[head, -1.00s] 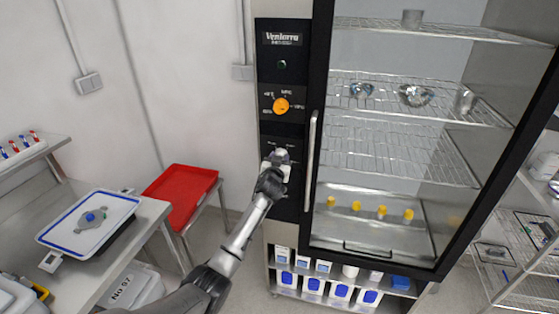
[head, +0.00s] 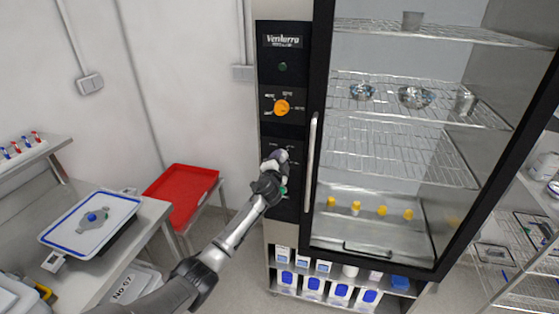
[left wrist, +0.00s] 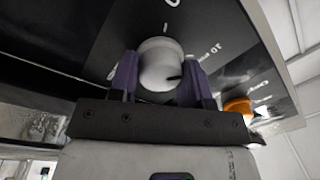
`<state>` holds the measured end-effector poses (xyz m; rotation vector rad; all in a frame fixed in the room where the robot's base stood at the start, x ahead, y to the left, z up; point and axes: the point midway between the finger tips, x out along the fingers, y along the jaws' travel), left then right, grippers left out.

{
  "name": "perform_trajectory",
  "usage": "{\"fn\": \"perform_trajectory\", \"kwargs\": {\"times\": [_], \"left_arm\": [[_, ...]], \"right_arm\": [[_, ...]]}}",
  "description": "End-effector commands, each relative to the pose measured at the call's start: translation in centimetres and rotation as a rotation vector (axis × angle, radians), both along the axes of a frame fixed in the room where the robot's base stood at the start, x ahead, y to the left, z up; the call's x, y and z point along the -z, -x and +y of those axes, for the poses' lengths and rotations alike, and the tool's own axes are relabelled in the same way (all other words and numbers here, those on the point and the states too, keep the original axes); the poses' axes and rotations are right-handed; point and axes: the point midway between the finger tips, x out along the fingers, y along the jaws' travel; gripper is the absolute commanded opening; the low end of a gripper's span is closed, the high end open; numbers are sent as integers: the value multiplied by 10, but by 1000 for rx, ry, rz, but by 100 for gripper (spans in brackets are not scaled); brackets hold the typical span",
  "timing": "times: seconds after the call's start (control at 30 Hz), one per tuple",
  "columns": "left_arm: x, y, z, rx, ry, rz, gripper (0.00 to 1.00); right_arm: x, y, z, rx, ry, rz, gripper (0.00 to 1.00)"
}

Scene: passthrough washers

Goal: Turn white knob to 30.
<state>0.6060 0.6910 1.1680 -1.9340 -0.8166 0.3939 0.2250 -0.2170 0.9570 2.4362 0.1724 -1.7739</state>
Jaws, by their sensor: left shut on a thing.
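The white knob (left wrist: 160,68) sits on the dark control panel and shows large in the left wrist view. A dark pointer mark on it faces right in that view. My left gripper (head: 278,160) reaches the lower part of the panel (head: 285,45) in the head view and mostly covers the knob there. In the left wrist view its purple fingers (left wrist: 160,80) stand on both sides of the knob, shut on it. Parts of the dial marks show around the knob, but I cannot read the setting. My right gripper is not in view.
An orange knob (head: 282,107) is above on the same panel. The glass-doored cabinet has a vertical handle (head: 311,160) close to the right of my gripper. A red tray (head: 180,195) and a steel table with a white tray (head: 70,235) stand to the left.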

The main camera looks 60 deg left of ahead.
Motion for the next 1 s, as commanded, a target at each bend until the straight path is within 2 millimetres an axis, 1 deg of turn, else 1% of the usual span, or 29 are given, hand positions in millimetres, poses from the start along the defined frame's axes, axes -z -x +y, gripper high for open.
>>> {"fn": "perform_trajectory", "kwargs": {"times": [0.57, 1.0], "left_arm": [[1, 2, 2, -1, -405, 374, 20], [-1, 2, 2, 1, -713, 655, 20]], "right_arm": [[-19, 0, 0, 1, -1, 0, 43], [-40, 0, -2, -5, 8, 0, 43]]}}
